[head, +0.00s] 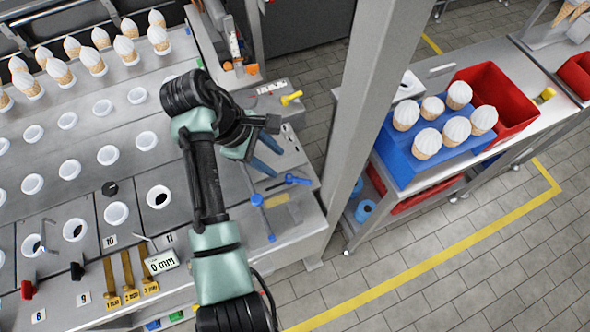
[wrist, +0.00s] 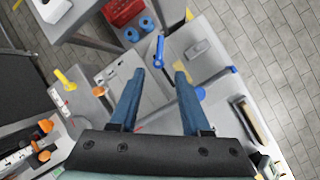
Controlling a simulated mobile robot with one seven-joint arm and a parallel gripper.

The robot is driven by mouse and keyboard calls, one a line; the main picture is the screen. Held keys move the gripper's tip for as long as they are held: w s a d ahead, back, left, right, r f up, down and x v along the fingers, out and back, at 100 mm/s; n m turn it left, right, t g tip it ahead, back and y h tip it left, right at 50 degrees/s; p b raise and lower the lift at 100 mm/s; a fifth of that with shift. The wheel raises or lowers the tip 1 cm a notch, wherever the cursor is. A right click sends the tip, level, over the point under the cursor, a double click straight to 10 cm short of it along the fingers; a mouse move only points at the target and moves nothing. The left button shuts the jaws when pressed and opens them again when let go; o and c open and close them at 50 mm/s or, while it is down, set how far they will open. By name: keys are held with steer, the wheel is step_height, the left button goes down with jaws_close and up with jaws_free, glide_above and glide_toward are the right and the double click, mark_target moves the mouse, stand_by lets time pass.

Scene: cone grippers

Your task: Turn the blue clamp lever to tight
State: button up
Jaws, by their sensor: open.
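The blue clamp lever (head: 297,179) lies near the right edge of the metal bench in the head view. In the wrist view the blue lever (wrist: 159,50) shows just beyond the fingertips, roughly centred between them. My gripper (head: 278,163) is open, with its two blue fingers pointing down toward the bench near the lever. In the wrist view my gripper (wrist: 159,72) has empty space between the fingers, and they look apart from the lever. Any tight or loose marking beside the lever is too small to read.
A yellow lever (head: 291,98) stands farther back on the bench. A yellow and blue item (head: 275,200) lies close in front of the blue lever. A grey post (head: 370,90) rises to the right. Cones stand in a blue crate (head: 397,165) on another table.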

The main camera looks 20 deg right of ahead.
mark_target(299, 180)
steer(key=p+x, duration=0.1)
steer(key=x, duration=1)
steer(key=shift+s+d+f, duration=0.1)
steer(key=shift+d+f, duration=0.05)
steer(key=shift+f, duration=0.1)
jaws_close()
